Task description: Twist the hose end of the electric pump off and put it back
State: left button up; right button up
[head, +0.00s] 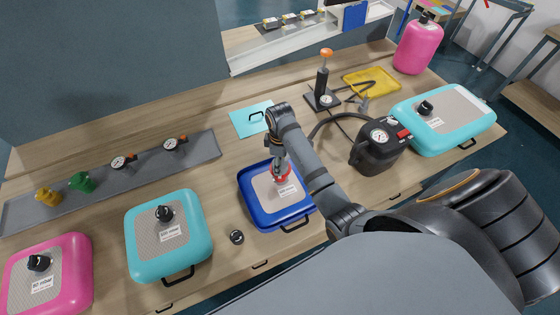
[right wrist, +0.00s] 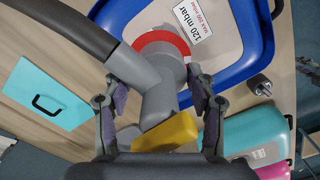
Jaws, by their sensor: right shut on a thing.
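The electric pump (head: 378,148) is a black unit with a round gauge, standing on the bench right of the blue inflatable track (head: 248,187). Its dark hose (head: 325,122) runs left behind my right arm. The grey hose end (right wrist: 158,88) has a red ring (right wrist: 150,40) at its base and sits over the blue track's valve area. The red ring also shows in the head view (head: 283,173). My right gripper (right wrist: 152,98) has its fingers on both sides of the hose end and is shut on it. The valve underneath is hidden. My left gripper is not in view.
Turquoise (head: 170,247) and pink (head: 55,280) tracks lie left, and another turquoise track (head: 450,118) lies right. A small black cap (head: 237,237) lies beside the blue track. A grey tray (head: 110,180) with fittings, a hand pump (head: 322,90) and a turquoise sheet (head: 247,119) are behind.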

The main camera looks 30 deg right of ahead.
jog(key=m, duration=0.4)
jog(key=shift+m, duration=0.4)
jog(key=o, duration=1.3)
